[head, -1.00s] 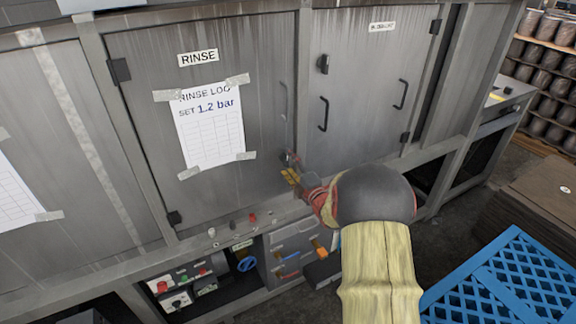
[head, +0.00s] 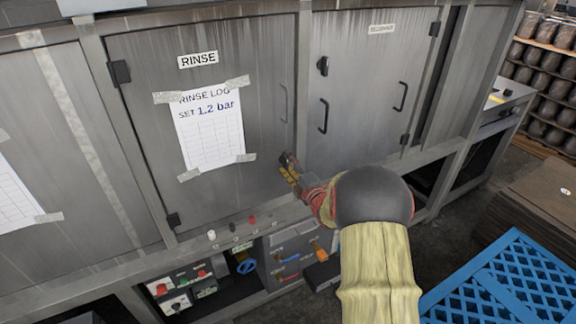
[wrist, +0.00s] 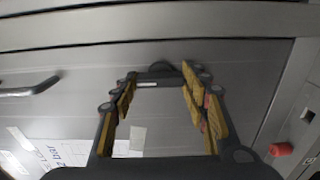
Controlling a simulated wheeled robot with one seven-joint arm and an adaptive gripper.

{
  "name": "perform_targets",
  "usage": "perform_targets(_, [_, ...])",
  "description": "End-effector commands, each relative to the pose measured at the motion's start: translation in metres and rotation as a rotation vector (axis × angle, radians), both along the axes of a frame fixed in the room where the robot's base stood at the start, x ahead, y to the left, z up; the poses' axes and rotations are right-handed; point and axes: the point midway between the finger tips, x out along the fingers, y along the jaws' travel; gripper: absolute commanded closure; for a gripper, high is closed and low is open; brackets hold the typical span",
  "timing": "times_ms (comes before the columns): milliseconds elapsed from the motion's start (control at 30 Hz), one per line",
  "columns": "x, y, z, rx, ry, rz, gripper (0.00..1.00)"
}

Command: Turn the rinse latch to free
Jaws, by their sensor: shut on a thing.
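The rinse latch (head: 283,158) is a small dark piece at the lower right edge of the grey RINSE door (head: 140,130), below the door's handle. My gripper (head: 288,167), with yellow finger pads, reaches it from below right and is shut on it. In the wrist view, my gripper's two padded fingers (wrist: 163,85) stand on either side, with a dark rounded piece (wrist: 165,68) at their far ends that appears to be the latch. The fingers hide most of the latch, so its exact angle cannot be told.
A ledge below carries small knobs, including a red one (head: 251,219). A blue crate (head: 510,280) stands at lower right.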

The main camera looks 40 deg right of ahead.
Motion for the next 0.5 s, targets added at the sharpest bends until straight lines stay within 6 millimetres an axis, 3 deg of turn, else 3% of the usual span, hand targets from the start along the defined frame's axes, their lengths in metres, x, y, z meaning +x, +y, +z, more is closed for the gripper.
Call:
perform_targets(167, [-0.0002, 0.0, -0.0006, 0.0, 0.001, 0.0, 0.8])
perform_targets(500, [-0.0002, 0.0, -0.0013, 0.054, -0.011, 0.0, 0.8])
